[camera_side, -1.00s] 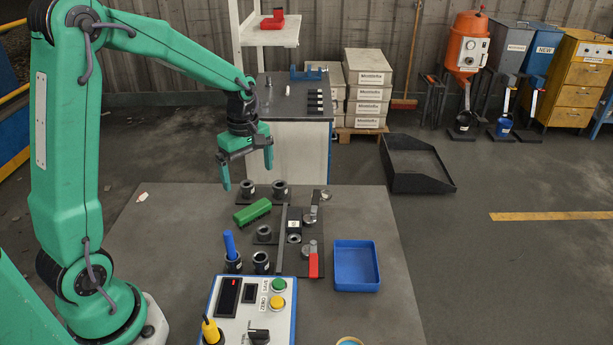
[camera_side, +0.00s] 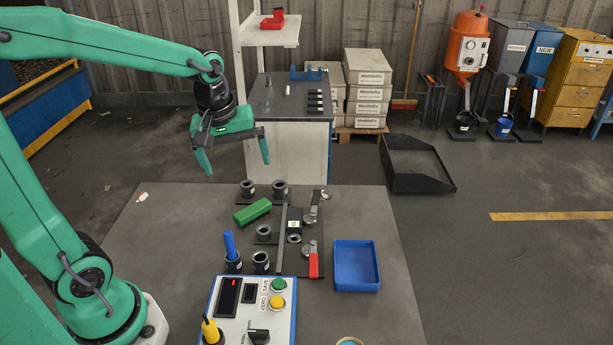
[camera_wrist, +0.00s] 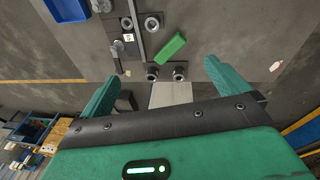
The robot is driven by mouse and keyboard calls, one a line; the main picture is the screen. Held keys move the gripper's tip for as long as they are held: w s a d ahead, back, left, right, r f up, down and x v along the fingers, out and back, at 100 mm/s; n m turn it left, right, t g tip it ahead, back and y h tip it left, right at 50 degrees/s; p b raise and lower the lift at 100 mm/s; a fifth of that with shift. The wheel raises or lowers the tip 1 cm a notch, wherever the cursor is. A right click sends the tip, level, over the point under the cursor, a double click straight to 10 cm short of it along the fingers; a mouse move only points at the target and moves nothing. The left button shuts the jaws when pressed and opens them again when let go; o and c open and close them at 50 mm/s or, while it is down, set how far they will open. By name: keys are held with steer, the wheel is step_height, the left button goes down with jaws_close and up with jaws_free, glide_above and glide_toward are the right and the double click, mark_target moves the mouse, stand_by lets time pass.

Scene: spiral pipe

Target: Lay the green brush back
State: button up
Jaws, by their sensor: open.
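The green brush (camera_side: 252,212) lies on the grey tabletop, set at a slant, among several dark ring-shaped holders. It also shows in the wrist view (camera_wrist: 170,48), beyond my fingertips. My gripper (camera_side: 237,166) hangs above and behind the brush, apart from it, with its two green fingers spread and nothing between them. In the wrist view my gripper (camera_wrist: 158,70) is open too. The bristles cannot be made out clearly now.
Two dark rings (camera_side: 280,188) stand behind the brush. A dark fixture with a red-handled clamp (camera_side: 314,264) is right of it. A blue cylinder (camera_side: 230,244) stands in a holder in front.

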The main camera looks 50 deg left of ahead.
steer(key=s+d+r+m+t, duration=0.1)
steer(key=s+d+r+m, duration=0.1)
steer(key=s+m, duration=0.3)
steer(key=s+d+r+m+t, duration=0.1)
steer(key=s+d+m+t, duration=0.1)
steer(key=s+m, duration=0.3)
steer(key=shift+s+d+r+m, duration=0.3)
steer(key=shift+s+d+r, duration=0.1)
steer(key=shift+d, duration=0.15)
steer(key=shift+c, duration=0.2)
